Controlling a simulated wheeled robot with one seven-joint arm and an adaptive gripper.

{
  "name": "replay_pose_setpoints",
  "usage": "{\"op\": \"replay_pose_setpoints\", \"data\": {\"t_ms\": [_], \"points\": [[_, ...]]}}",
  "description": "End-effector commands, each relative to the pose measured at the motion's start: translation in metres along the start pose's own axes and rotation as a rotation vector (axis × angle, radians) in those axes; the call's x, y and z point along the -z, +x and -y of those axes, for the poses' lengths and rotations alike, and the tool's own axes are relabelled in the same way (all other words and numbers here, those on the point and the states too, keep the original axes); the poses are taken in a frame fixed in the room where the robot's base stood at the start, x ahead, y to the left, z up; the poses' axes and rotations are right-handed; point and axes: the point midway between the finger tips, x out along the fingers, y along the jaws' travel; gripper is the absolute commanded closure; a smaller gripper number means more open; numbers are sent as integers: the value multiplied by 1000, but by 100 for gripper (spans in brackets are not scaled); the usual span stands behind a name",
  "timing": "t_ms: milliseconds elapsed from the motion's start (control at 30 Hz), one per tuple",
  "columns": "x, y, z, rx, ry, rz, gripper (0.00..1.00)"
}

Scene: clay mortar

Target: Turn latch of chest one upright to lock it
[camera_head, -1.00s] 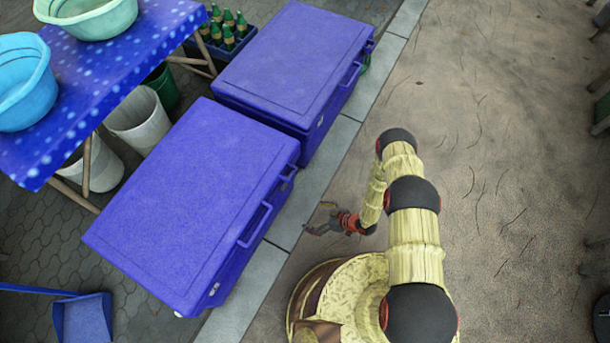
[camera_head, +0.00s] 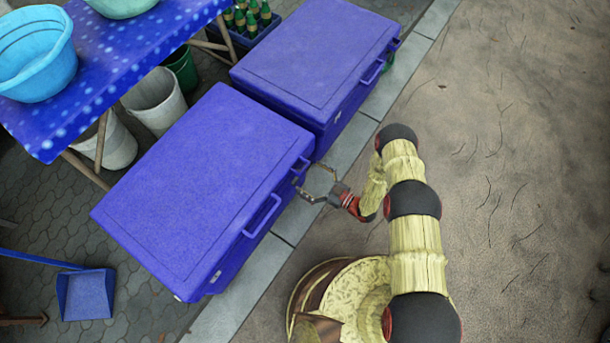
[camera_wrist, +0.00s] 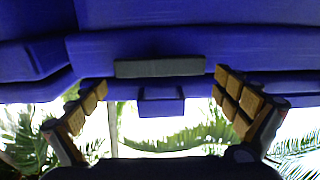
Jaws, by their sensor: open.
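Two blue chests stand side by side, a near chest (camera_head: 205,185) and a far chest (camera_head: 318,50), both with lids down. My gripper (camera_head: 312,183) is open and empty beside the right-facing side of the near chest, close to its far corner. In the wrist view, my gripper's spread fingers (camera_wrist: 161,82) flank a dark grey bar (camera_wrist: 160,67) that lies horizontal across the blue chest face. It looks like the latch. A small blue bracket (camera_wrist: 161,101) shows just below the bar. Nothing is between the finger pads in firm contact that I can see.
A blue handle (camera_head: 263,215) juts from the near chest's side, close to my gripper. A spotted table (camera_head: 130,60) with basins, a white bucket (camera_head: 155,98) and a blue dustpan (camera_head: 86,294) lie left. Open ground (camera_head: 500,170) is clear on the right.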

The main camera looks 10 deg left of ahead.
Motion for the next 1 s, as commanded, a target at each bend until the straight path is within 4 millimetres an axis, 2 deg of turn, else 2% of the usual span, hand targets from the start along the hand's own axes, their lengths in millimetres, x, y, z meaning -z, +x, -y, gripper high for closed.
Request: {"op": "replay_pose_setpoints", "data": {"t_ms": [200, 467, 1000], "points": [[0, 16, 0, 0, 0, 0, 0], [0, 17, 0, -1, 0, 0, 0], [0, 17, 0, 0, -1, 0, 30]]}}
